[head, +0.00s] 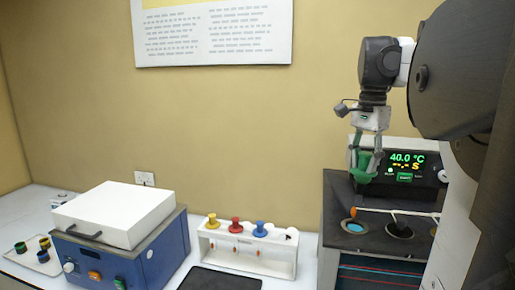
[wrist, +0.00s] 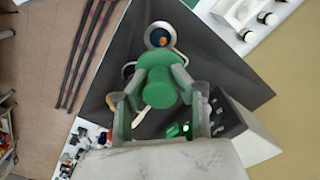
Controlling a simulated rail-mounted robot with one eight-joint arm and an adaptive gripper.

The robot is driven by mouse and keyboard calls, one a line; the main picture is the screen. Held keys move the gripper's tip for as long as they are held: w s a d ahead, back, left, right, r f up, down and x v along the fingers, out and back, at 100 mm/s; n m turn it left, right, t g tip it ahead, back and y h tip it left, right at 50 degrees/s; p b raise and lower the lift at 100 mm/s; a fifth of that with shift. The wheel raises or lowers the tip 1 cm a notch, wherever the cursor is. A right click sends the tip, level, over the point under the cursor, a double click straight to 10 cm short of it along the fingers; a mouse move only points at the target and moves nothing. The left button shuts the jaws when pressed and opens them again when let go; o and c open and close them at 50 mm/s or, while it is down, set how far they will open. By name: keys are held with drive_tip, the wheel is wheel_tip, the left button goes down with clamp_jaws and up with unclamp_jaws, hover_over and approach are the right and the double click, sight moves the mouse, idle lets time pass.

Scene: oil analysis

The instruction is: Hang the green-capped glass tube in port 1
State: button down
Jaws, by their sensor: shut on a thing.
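My gripper (head: 365,172) is shut on the green cap (head: 362,160) of the glass tube, above the bath at the right. In the wrist view the green cap (wrist: 160,87) sits between the fingertips (wrist: 158,78). The clear glass below the cap hardly shows. A small orange spot (head: 353,212), perhaps the tube's lower end, shows just above the left round port (head: 354,227), which has a blue inside. In the wrist view this port (wrist: 159,34) lies beyond the cap. A second, dark port (head: 399,231) is to its right. I cannot read any port numbers.
The bath's display (head: 405,165) reads 40.0 °C, close behind my gripper. A white rack (head: 220,257) holds yellow-, red- and blue-capped tubes to the left. A blue device with a white lid (head: 115,213) and a tray of small jars (head: 35,262) stand farther left.

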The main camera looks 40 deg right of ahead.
sight(363, 170)
drive_tip(key=shift+f+b, duration=4.35)
drive_tip(key=shift+f, duration=3.05)
drive_tip(key=shift+f, duration=0.5)
drive_tip(key=c, duration=1.4)
unclamp_jaws()
drive_tip(key=shift+o, duration=0.2)
wheel_tip(363, 170, up, 12)
drive_tip(key=shift+r, duration=0.1)
drive_tip(key=shift+a, duration=0.1)
